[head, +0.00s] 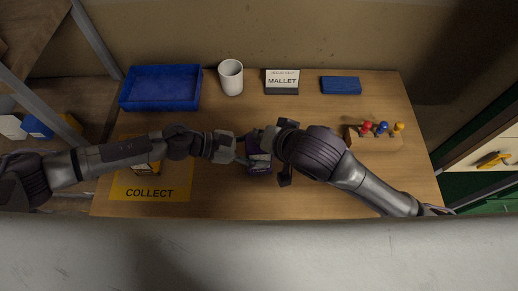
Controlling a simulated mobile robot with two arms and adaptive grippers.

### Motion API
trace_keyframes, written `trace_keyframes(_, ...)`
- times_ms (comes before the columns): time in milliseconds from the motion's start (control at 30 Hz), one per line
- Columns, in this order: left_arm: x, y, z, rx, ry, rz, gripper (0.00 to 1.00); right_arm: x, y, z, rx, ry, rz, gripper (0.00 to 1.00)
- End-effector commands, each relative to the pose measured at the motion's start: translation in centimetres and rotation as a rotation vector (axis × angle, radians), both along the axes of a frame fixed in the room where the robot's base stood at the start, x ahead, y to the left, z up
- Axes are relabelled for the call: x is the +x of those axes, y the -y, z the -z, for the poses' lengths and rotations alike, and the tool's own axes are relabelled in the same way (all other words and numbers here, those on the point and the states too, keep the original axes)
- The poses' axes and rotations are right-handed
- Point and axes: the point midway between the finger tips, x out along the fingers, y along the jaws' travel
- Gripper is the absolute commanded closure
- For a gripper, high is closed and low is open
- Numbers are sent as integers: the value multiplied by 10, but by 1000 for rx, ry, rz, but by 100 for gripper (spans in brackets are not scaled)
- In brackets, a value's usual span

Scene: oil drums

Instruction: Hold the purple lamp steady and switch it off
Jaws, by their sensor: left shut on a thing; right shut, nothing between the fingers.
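The purple lamp (259,166) stands near the middle of the table in the head view, a small dark purple box partly covered by my grippers. My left gripper (242,158) comes in from the left and is shut on the lamp's left side. My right gripper (268,138) comes in from the right and is shut and empty, over or beside the lamp's upper part. Whether it touches the lamp is hard to tell. The lamp's switch and any light are not visible.
A blue tray (161,88), a white cup (231,78), a MALLET card (282,82) and a blue block (341,85) line the back. A wooden block with coloured pegs (374,139) is at right. A yellow COLLECT mat (174,194) lies front left.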

Motion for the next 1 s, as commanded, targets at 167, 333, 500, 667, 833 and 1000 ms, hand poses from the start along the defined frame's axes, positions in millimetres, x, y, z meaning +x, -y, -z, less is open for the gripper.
trace_keyframes(167,0,0,0,0,0,0,91,0,-1,-5,1,-1,0,100)
trace_keyframes(333,0,0,0,0,0,0,91,0,0,-9,0,0,0,100)
trace_keyframes(500,0,0,0,0,0,0,91,0,0,-9,0,0,0,100)
trace_keyframes(667,0,0,0,0,0,0,91,0,0,-19,2,2,0,100)
trace_keyframes(833,0,0,0,0,0,0,91,0,0,-37,2,2,0,100)
trace_keyframes(1000,0,0,0,0,0,0,91,0,-1,-54,2,3,-1,100)
